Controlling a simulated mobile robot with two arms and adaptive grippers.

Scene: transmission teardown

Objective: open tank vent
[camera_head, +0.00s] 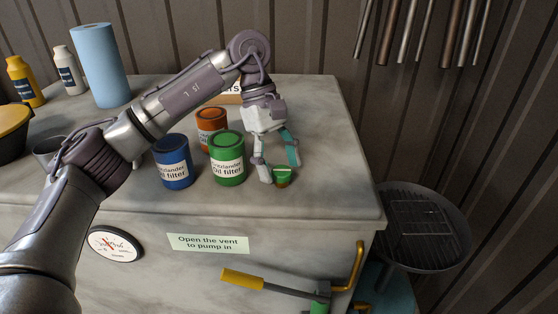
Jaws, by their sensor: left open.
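The tank is a grey box (345,180) with a flat top. A small green cap (283,171), which looks like the vent, sits near the right front edge of that top. My left gripper (278,168) reaches down from above with its fingers open. One finger is at the left of the cap and the other is behind and to the right of it. I cannot tell whether either finger touches the cap. The cap's opening state cannot be made out. My right gripper is not in view.
A green oil filter can (228,158) stands close to the left of my gripper, with a blue can (173,162) and an orange can (211,122) near it. A label (207,243), a gauge (116,244) and a yellow-handled pump (243,279) are at the front.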

